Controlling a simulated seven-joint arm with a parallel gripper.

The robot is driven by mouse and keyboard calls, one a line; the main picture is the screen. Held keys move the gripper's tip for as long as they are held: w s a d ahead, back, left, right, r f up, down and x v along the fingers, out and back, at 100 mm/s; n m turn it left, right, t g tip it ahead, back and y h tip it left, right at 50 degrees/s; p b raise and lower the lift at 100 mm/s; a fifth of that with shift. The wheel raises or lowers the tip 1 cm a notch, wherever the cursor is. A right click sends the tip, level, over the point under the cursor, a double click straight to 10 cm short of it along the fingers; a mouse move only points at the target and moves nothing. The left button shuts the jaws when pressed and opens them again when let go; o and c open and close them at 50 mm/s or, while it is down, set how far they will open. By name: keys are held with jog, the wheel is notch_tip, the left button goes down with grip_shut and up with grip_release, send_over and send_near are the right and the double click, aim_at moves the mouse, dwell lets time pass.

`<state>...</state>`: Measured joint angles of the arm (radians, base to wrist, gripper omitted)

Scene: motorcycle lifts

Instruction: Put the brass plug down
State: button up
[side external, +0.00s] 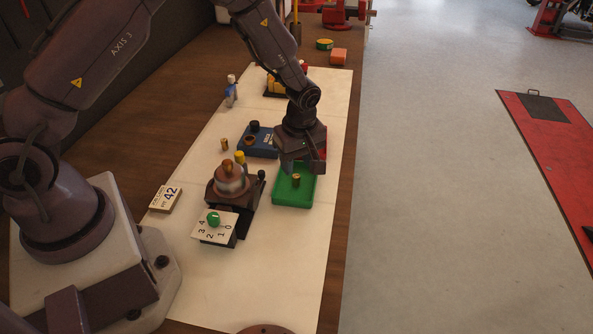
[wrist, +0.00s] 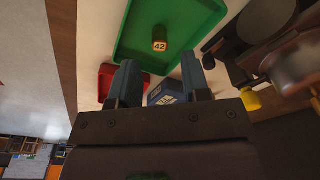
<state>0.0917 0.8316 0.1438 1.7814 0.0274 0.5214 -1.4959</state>
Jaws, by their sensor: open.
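The brass plug (side external: 296,179) stands in the green tray (side external: 290,199). In the wrist view the plug (wrist: 159,43), with a pale face marked 42, shows inside the green tray (wrist: 130,45), apart from the tray's walls. My gripper (side external: 301,170) is above the far part of the tray. In the wrist view its two fingers (wrist: 159,75) are spread apart with nothing between them, and the plug lies beyond their tips.
A device with a round top (side external: 230,181) and a numbered dial plate (side external: 214,227) stand left of the tray. A blue box (side external: 258,141) and a red tray (wrist: 107,80) are near my gripper. Another small brass piece (side external: 224,144) stands on the mat. The front of the mat is mostly clear.

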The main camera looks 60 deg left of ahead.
jog(key=s+d+r+m+t, duration=0.1)
jog(key=s+r+m, duration=0.1)
jog(key=r, duration=0.7)
jog(key=s+d+r+m, duration=0.1)
jog(key=s+r+m, duration=0.1)
jog(key=r, duration=0.6)
jog(key=s+r+m+t, duration=0.2)
jog(key=s+r+m, duration=0.4)
jog(key=s, duration=0.3)
jog(key=s+r+m+t+h, duration=0.1)
jog(key=s+r+m+t, duration=0.1)
jog(key=s+r+m, duration=0.4)
jog(key=s+d+m, duration=0.1)
jog(key=s, duration=0.2)
